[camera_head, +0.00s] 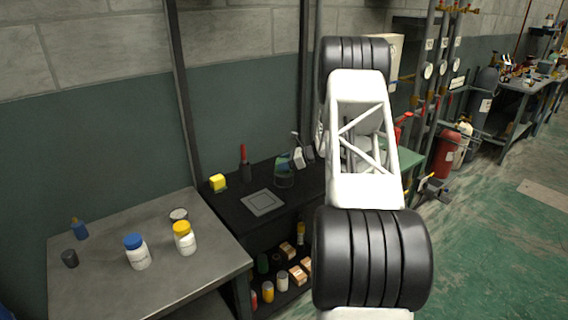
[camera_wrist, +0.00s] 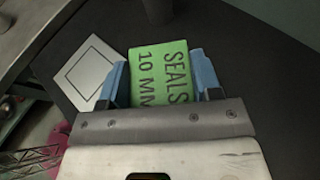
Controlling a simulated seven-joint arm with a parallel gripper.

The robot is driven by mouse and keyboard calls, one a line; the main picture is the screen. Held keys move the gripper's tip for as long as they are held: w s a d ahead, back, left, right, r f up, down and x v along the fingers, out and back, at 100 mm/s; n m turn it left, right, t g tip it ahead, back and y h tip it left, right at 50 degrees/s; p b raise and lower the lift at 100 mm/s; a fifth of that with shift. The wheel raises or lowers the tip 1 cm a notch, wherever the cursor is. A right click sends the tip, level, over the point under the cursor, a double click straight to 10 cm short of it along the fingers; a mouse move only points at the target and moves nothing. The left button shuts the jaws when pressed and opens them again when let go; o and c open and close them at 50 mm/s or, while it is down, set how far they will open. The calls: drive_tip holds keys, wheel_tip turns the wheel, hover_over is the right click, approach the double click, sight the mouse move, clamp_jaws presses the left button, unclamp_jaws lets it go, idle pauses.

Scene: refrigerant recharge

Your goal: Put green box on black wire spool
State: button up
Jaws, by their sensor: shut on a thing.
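The green box (camera_wrist: 160,75), lettered "SEALS 10 MM", is between the blue fingertips of my gripper (camera_wrist: 165,82) in the wrist view. The gripper is shut on it, over the dark bench. I cannot pick out the black wire spool for certain. A short dark cylinder (camera_head: 69,258) stands at the left of the grey table. Whether the box touches anything below is hidden.
A grey square plate (camera_head: 262,202) lies on the black bench, with a yellow block (camera_head: 217,182) and a red-handled tool (camera_head: 245,163) behind it. White bottles with blue (camera_head: 138,252) and yellow caps (camera_head: 184,238) stand on the grey table (camera_head: 100,295). Cans and boxes fill the lower shelf.

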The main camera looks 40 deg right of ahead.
drive_tip(key=o, duration=0.9)
drive_tip(key=shift+r, duration=0.15)
drive_tip(key=v, duration=1.2)
drive_tip(key=shift+a+r, duration=0.1)
drive_tip(key=shift+a, duration=0.05)
